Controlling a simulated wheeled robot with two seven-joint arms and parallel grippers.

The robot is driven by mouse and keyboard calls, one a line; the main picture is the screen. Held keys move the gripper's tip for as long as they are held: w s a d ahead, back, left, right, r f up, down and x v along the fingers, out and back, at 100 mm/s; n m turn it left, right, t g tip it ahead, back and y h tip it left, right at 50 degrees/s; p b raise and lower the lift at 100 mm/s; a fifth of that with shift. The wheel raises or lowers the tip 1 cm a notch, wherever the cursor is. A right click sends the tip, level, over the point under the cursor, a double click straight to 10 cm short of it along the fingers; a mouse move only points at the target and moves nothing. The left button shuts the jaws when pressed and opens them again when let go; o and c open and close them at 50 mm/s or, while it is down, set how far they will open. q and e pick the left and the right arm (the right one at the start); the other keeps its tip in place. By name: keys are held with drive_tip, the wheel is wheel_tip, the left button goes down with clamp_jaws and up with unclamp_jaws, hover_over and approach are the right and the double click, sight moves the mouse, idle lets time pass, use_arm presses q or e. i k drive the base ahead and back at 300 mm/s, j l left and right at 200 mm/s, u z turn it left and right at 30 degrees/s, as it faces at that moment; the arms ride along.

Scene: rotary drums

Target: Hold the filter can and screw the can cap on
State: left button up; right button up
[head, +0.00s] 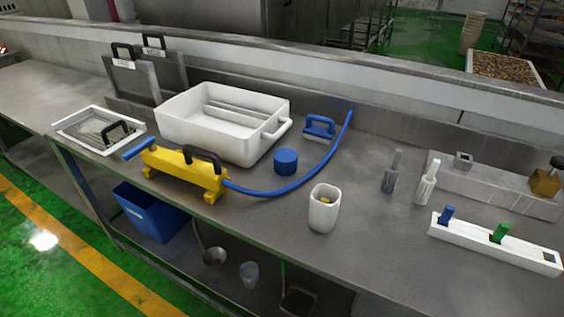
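A white, open-topped can (322,215), which looks like the filter can, stands upright near the front edge of the metal table. Something small and yellow shows inside it. A short blue cylinder (286,161), which looks like the can cap, sits on the table behind the can and to its left, apart from it. Neither of my grippers is in view.
A yellow pump body (185,172) with a blue hose (290,188) lies left of the can; the hose curves behind it. A white tub (205,131) and a blue-handled brush (319,128) stand farther back. A white rack (490,244) is at right. Table between can and rack is clear.

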sight(323, 217)
drive_tip(key=i+j, duration=0.1)
drive_tip(key=j, duration=0.25)
drive_tip(key=i+j, duration=0.15)
drive_tip(key=j, duration=0.15)
drive_tip(key=i+j+u, duration=0.1)
drive_tip(key=j, duration=0.25)
drive_tip(key=i+j, duration=0.15)
drive_tip(key=j, duration=0.2)
